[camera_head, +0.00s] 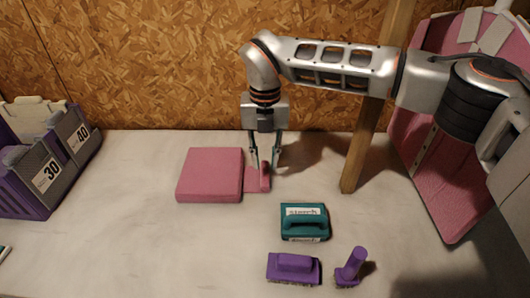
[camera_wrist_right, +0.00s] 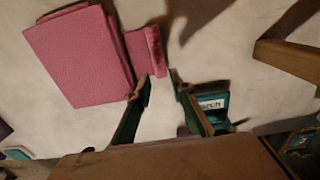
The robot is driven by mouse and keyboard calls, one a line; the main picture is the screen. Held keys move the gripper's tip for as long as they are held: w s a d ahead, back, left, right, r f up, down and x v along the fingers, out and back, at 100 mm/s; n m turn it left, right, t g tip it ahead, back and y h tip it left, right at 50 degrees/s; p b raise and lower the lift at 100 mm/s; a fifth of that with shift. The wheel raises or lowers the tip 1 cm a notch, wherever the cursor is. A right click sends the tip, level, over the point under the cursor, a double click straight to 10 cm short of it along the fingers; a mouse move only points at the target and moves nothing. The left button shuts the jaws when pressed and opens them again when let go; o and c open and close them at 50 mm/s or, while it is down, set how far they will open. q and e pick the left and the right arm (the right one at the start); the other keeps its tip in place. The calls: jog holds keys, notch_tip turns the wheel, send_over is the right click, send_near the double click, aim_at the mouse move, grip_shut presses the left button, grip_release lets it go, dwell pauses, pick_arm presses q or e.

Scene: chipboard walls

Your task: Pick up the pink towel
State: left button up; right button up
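A pink folded towel (camera_head: 208,176) lies flat as a thick square on the pale table, left of centre; it also shows at the upper left of the wrist view (camera_wrist_right: 78,58). A smaller pink piece with a darker red-pink part (camera_head: 257,181) lies against its right side, also visible in the wrist view (camera_wrist_right: 146,50). My right gripper (camera_head: 264,166) points down over the small piece, right of the towel. Its fingers are apart, with nothing seen held between them in the wrist view (camera_wrist_right: 159,80). Whether a fingertip touches the small piece I cannot tell. My left gripper is out of view.
A teal brush (camera_head: 304,222), a purple brush (camera_head: 293,268) and a purple upright-handled brush (camera_head: 351,267) stand in front. Purple-grey bins (camera_head: 45,165) are at left. A wooden post (camera_head: 364,145) and a pink board (camera_head: 440,150) are at right. The front-left table is mostly clear.

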aim_at(265, 179)
jog(key=shift+f+b, duration=0.8)
jog(key=shift+f, duration=2.75)
grip_shut()
